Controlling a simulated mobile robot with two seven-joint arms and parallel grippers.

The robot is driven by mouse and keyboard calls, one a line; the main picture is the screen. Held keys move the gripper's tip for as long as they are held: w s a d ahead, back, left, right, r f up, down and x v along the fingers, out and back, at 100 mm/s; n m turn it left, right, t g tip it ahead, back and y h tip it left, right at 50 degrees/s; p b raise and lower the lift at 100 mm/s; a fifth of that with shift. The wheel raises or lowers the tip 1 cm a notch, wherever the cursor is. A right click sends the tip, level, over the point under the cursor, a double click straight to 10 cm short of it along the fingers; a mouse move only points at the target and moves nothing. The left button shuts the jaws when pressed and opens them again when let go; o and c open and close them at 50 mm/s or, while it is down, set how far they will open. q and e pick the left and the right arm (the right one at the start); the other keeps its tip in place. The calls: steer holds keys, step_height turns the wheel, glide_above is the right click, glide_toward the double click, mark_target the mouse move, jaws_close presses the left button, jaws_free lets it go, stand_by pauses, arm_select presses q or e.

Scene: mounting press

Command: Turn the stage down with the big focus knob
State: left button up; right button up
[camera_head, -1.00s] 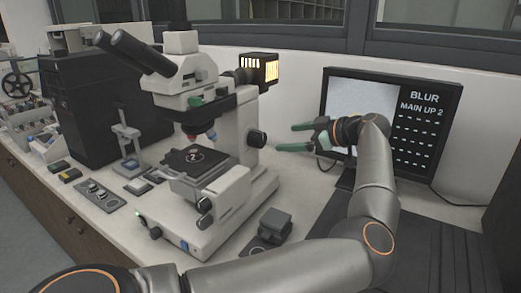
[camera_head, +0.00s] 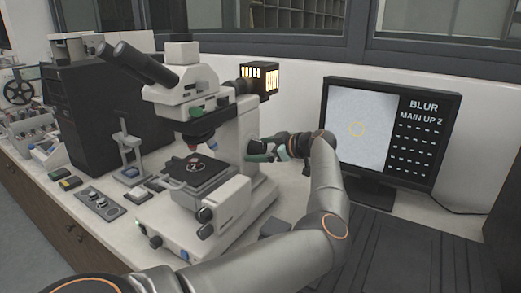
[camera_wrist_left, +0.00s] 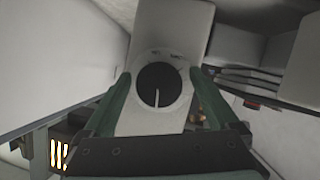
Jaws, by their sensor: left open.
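The microscope (camera_head: 222,130) stands on the bench, with its black stage (camera_head: 212,172) below the objectives and a slide marked 2 on it. My left gripper (camera_head: 256,150) has green fingers and is at the right side of the microscope column. In the left wrist view, a round black knob (camera_wrist_left: 158,88) with a white line sits between the open fingers. A narrow gap shows on each side of it, so the fingers look apart from it. In the head view the gripper mostly hides this knob. Two smaller dark knobs (camera_head: 205,222) are low on the microscope's near side. My right gripper is not in view.
A monitor (camera_head: 388,135) reads BLUR and MAIN UP 2, with a yellow circle on a grey picture. A lit lamp housing (camera_head: 259,78) is above my gripper. A small dark box (camera_head: 275,227) sits beside the microscope base. A black cabinet (camera_head: 95,105) stands behind.

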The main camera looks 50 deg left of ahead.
arm_select(q)
steer(key=c, duration=1.4)
steer(key=shift+n+t+y+p, duration=0.4)
steer(key=shift+n+t+p, duration=0.3)
steer(key=shift+n, duration=0.4)
steer(key=shift+n+t+y, duration=0.5)
steer(key=shift+n, duration=0.8)
